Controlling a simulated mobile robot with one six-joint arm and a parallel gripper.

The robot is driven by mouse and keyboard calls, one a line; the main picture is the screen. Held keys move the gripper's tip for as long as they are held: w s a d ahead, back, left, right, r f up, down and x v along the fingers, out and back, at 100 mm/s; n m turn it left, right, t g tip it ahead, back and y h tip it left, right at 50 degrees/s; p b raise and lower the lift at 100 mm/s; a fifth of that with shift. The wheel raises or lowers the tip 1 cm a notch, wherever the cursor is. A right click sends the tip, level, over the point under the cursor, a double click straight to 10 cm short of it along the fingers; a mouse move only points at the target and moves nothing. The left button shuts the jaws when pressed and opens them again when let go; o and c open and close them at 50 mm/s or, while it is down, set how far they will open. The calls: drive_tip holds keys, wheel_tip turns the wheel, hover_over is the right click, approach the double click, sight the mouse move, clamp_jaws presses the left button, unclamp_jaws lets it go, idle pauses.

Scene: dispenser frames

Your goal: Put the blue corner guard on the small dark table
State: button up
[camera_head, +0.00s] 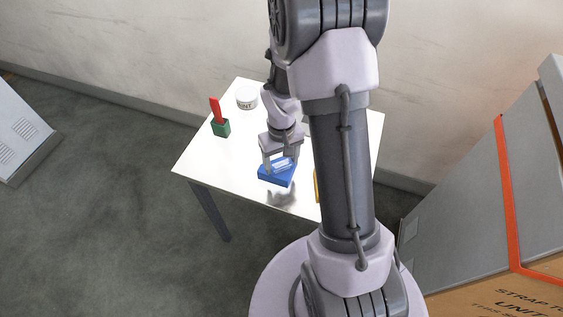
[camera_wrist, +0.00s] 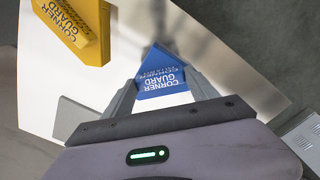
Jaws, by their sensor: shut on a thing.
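The blue corner guard (camera_head: 275,175) is at the white-topped table (camera_head: 215,159), over its front middle part. Its white lettering shows in the wrist view (camera_wrist: 158,75). My gripper (camera_head: 281,163) is shut on the blue guard from above, with one finger on each side in the wrist view (camera_wrist: 161,92). A shadow lies on the tabletop just in front of the guard. I cannot tell whether the guard touches the tabletop or hangs just above it. No small dark table shows in either view.
A yellow corner guard (camera_wrist: 88,30) lies on the white table, mostly hidden behind my arm in the head view. A green block with a red upright piece (camera_head: 220,127) and a white tub (camera_head: 246,97) stand farther back. A grey cabinet (camera_head: 22,130) is at left. Floor between is clear.

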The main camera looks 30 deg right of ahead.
drive_tip(key=shift+f, duration=0.1)
drive_tip(key=o, duration=1.8)
drive_tip(key=s+a+r+t+p, duration=0.1)
drive_tip(key=a+r+p, duration=0.15)
drive_tip(key=r, duration=0.75)
drive_tip(key=a+r+t+p, duration=0.1)
drive_tip(key=a+r+p, duration=0.15)
drive_tip(key=r, duration=0.85)
drive_tip(key=s+a+r+m+t+y, duration=0.2)
drive_tip(key=s+a+r+m+t, duration=0.1)
drive_tip(key=s+a+r, duration=0.8)
drive_tip(key=shift+s+r+t, duration=0.35)
drive_tip(key=shift+s+t, duration=0.05)
drive_tip(key=shift+s, duration=0.8)
